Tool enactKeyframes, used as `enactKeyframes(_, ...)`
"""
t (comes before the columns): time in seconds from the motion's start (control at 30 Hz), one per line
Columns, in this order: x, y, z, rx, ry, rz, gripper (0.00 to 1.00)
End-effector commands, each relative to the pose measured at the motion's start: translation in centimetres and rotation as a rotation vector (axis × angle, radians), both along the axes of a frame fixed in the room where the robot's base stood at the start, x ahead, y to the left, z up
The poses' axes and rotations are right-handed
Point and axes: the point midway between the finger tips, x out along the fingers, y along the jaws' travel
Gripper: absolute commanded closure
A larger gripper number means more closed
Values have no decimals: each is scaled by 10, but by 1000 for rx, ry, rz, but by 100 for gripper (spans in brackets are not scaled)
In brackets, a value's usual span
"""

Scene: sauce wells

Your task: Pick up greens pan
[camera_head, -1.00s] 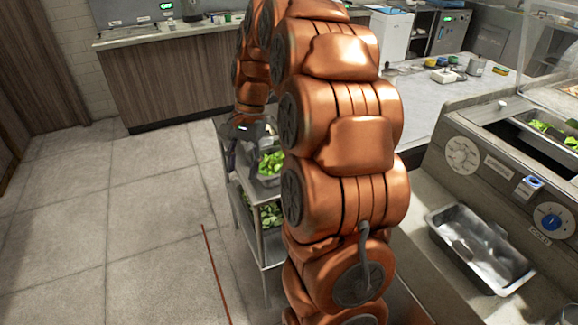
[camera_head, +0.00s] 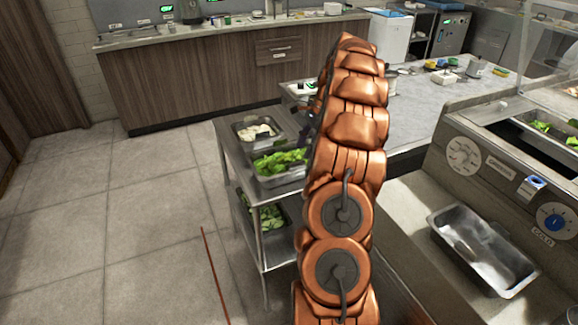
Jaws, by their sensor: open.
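A metal pan of leafy greens (camera_head: 289,181) sits on the top shelf of a steel cart, left of my arm. Its right end is close to my arm in the picture. My gripper (camera_head: 308,130) shows only as a dark sliver beside the arm, above and behind the right end of the greens pan. It is open, and most of it is hidden behind my arm. I cannot tell how far it is from the pan, which rests on the shelf.
The cart (camera_head: 232,152) also holds a pan with white food (camera_head: 240,134) behind the greens. Another pan of greens (camera_head: 268,217) is on its lower shelf. An empty metal pan (camera_head: 480,250) lies on the right counter. The floor (camera_head: 120,220) at left is clear.

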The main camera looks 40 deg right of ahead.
Motion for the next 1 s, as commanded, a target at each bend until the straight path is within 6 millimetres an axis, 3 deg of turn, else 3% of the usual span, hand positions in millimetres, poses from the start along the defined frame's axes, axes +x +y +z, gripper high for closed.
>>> enactKeyframes(0.47, 2, 10, -24, 2, 2, 3, 53)
enactKeyframes(0.8, 6, 22, -61, 0, 1, 3, 53)
enactKeyframes(1.0, 6, 24, -68, 0, 0, 3, 53)
